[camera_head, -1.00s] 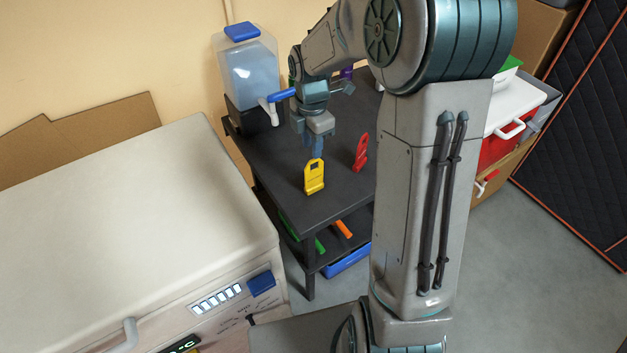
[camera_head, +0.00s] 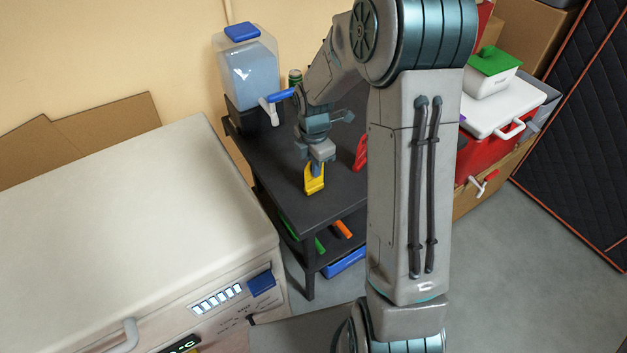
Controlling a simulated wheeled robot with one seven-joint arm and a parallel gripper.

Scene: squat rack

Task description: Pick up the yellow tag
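The yellow tag (camera_head: 313,182) stands upright near the front edge of the black table (camera_head: 290,205). My gripper (camera_head: 317,170) points down right at the tag's upper part, and its fingers overlap the tag's top in the picture. The fingers hide the top of the tag. I cannot tell whether they are around it, touching it or closed on it.
A red tag (camera_head: 361,153) stands to the right, partly behind my arm. A water dispenser (camera_head: 248,68) with a blue-handled tap stands at the table's back left. A white machine (camera_head: 130,225) is at the left. A red cooler (camera_head: 492,150) with a white lid is at the right.

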